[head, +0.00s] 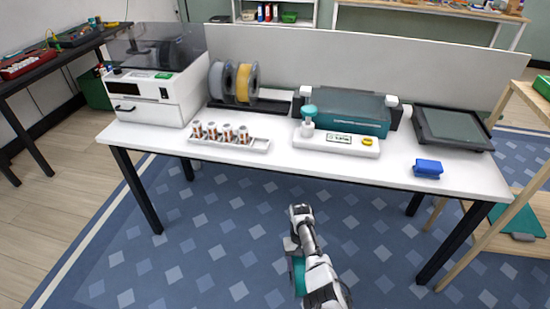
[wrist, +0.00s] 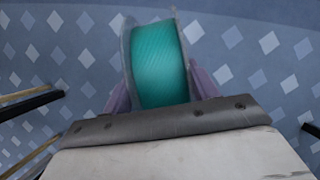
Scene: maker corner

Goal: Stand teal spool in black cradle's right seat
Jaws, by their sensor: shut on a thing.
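The teal spool (wrist: 160,65) is between the two purple fingers of my gripper (wrist: 161,92) in the wrist view, with its clear flanges at the sides. In the head view, the teal spool (head: 299,276) shows partly behind my arm, low over the floor in front of the table. The black cradle (head: 277,106) stands at the back of the white table. A grey spool (head: 217,80) and a yellow spool (head: 246,83) stand in its left and middle parts. The right part of the cradle looks empty. My gripper is well away from the cradle.
On the white table (head: 390,171) stand a white printer (head: 160,92), a rack of copper-coloured coils (head: 228,142), a teal machine (head: 345,110), a white device (head: 340,146), a dark panel (head: 452,126) and a blue block (head: 428,168). A wooden stand is at right.

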